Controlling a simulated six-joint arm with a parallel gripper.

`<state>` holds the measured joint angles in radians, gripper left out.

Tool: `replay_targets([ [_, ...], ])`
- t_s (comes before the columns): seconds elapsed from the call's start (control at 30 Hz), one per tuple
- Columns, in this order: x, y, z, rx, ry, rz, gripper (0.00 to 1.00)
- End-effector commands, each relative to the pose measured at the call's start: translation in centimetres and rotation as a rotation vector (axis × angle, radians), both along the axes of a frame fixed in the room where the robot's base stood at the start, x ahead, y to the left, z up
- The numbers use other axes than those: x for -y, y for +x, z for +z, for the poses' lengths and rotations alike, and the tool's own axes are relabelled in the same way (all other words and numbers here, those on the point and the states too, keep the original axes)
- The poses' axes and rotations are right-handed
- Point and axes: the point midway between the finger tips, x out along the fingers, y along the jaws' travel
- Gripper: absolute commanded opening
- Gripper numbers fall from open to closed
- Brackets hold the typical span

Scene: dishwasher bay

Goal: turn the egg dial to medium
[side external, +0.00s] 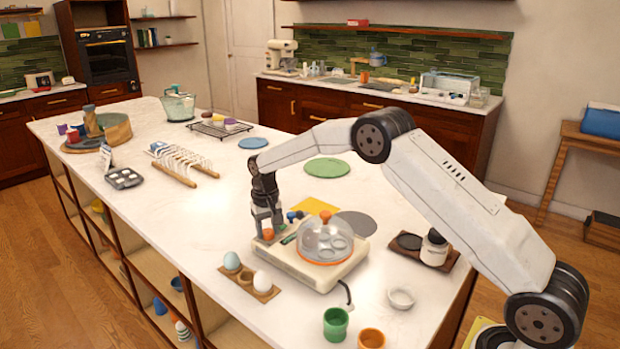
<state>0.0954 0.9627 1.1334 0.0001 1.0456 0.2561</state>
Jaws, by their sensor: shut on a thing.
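The egg cooker (302,271) is a cream, flat appliance on the white counter. It has a clear domed lid (325,240) with an orange knob on top, over a tray with egg hollows. My gripper (268,231) points down at the cooker's back left corner. It is shut on the egg dial (268,235), a small orange part showing between the fingertips. The fingers hide most of the dial, and its setting cannot be read. A green part (289,239) lies on the cooker just right of my gripper.
A wooden holder (246,279) with pale eggs sits at the cooker's front left. A green cup (336,323), an orange cup (371,338) and a white bowl (400,298) stand to the front right. A grey round mat (357,223) lies behind. The counter left of the cooker is clear.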

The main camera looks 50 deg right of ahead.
Motion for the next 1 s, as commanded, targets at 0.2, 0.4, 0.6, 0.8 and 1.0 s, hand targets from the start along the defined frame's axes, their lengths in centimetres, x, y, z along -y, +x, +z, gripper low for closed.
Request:
replay_targets([
  [0.2,0.01,0.02,-0.02,0.001,0.0,0.138,0.0],
  [0.4,0.01,0.02,-0.02,0.001,0.0,0.204,0.0],
  [0.6,0.01,0.02,-0.02,0.001,0.0,0.222,0.0],
  [0.8,0.01,0.02,-0.03,0.001,0.0,0.222,0.0],
  [1.0,0.0,0.01,-0.03,0.001,0.0,0.221,0.83],
])
